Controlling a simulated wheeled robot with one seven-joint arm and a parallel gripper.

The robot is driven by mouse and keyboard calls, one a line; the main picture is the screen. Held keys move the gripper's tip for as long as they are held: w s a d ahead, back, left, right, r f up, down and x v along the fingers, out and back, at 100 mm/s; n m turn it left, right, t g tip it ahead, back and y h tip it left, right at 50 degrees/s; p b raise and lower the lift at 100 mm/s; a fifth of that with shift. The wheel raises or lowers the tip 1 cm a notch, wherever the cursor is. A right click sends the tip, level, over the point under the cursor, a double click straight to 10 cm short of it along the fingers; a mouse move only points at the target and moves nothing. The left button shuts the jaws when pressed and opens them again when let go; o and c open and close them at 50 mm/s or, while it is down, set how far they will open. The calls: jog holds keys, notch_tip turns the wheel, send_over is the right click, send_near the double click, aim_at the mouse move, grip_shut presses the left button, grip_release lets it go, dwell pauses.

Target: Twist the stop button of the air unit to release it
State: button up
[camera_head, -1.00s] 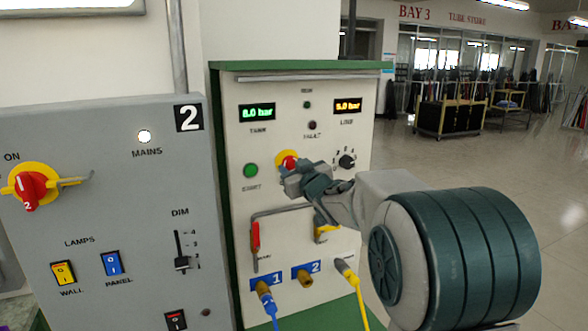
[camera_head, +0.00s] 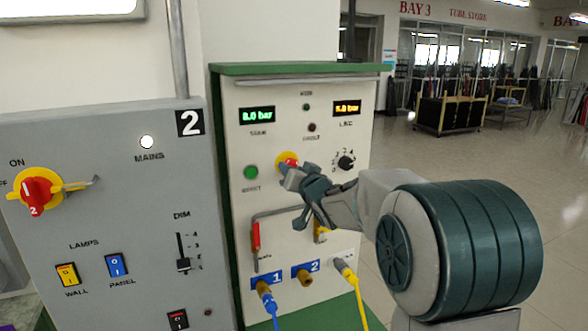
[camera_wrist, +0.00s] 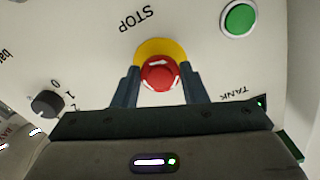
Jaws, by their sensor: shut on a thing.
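The stop button of the air unit is a red mushroom knob (camera_wrist: 160,74) with pale arrow marks on a yellow round base (camera_wrist: 150,50), under the word STOP in the wrist view. In the head view the red and yellow button (camera_head: 288,160) is partly hidden behind my gripper. My gripper (camera_wrist: 159,84) has one finger on each side of the red knob and is shut on it. In the head view my gripper (camera_head: 290,178) reaches in from the right against the panel of the air unit (camera_head: 228,120).
The green start button (camera_head: 251,172) is left of the stop button, and a black selector knob (camera_head: 346,162) is to its right. Below are a pipe handle with a red grip (camera_head: 256,238) and hose ports with blue and yellow hoses. A grey switch panel (camera_head: 110,200) stands at left.

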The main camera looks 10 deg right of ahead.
jog(key=shift+a+r+m, duration=0.1)
jog(key=shift+r+m, duration=0.15)
jog(key=shift+m, duration=0.25)
jog(key=o, duration=0.7)
jog(key=shift+w, duration=0.1)
jog(key=shift+o, duration=1.4)
jog(key=shift+w+f, duration=0.15)
jog(key=shift+f, duration=0.05)
jog(key=shift+s, duration=0.2)
jog(key=b+v, duration=0.2)
jog(key=v, duration=1.1)
jog(key=shift+s+b, duration=0.25)
jog(key=shift+b, duration=0.1)
